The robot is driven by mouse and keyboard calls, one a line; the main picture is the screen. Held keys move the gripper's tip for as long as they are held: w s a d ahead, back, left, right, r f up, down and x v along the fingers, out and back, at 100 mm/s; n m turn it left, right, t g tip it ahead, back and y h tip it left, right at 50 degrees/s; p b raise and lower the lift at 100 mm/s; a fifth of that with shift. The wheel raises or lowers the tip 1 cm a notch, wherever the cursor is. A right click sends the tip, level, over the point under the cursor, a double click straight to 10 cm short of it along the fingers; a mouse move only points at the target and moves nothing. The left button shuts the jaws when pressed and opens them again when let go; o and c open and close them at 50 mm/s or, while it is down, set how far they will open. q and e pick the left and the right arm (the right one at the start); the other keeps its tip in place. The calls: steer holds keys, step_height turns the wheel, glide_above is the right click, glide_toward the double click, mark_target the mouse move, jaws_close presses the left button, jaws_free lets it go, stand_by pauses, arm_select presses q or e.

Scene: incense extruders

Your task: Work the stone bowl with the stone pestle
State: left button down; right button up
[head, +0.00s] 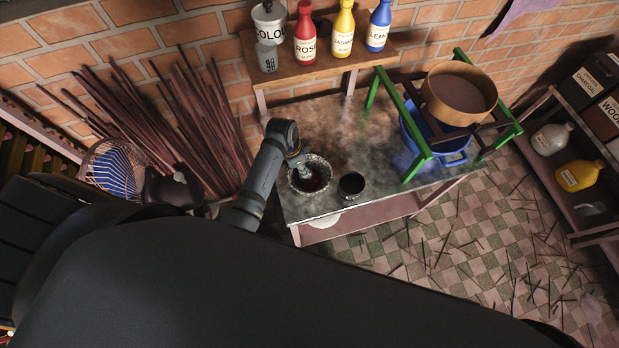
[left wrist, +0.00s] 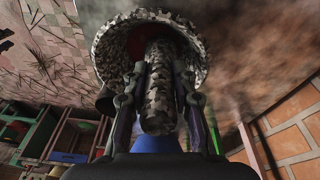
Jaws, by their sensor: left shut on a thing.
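The stone bowl (head: 310,160) stands on the grey table near its left front part, with dark red material inside. It also shows in the left wrist view (left wrist: 107,42) as a speckled black and white bowl. The stone pestle (left wrist: 160,85) has the same speckled look. My left gripper (left wrist: 158,88) is shut on the pestle, one finger on each side. The pestle's far end reaches into the bowl over the red material; whether it touches the bottom is hidden. In the head view my left gripper (head: 301,166) is at the bowl's upper left rim. My right gripper is not in view.
A dark cup (head: 351,186) stands just right of the bowl. A green frame (head: 409,135) holds a round sieve (head: 459,93) over a blue basin (head: 455,158). A wooden shelf (head: 325,67) with bottles is behind. Bare table (head: 345,125) lies behind the bowl.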

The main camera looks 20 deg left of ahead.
arm_select(q)
steer(key=shift+s+d, duration=0.1)
steer(key=shift+s, duration=0.5)
steer(key=shift+s+d+f, duration=0.1)
steer(key=shift+s+d, duration=0.1)
steer(key=shift+d, duration=0.2)
steer(key=shift+w+d, duration=0.3)
steer(key=shift+d, duration=0.25)
steer(key=shift+w+d+v, duration=0.15)
steer(key=shift+w+v, duration=0.15)
steer(key=shift+v, duration=1.45)
steer(key=shift+w+d+v, duration=0.1)
steer(key=shift+w+v, duration=0.2)
steer(key=shift+v, duration=1.45)
steer(key=shift+w+d+v, duration=0.15)
steer(key=shift+w+v, duration=0.2)
steer(key=shift+v, duration=1.4)
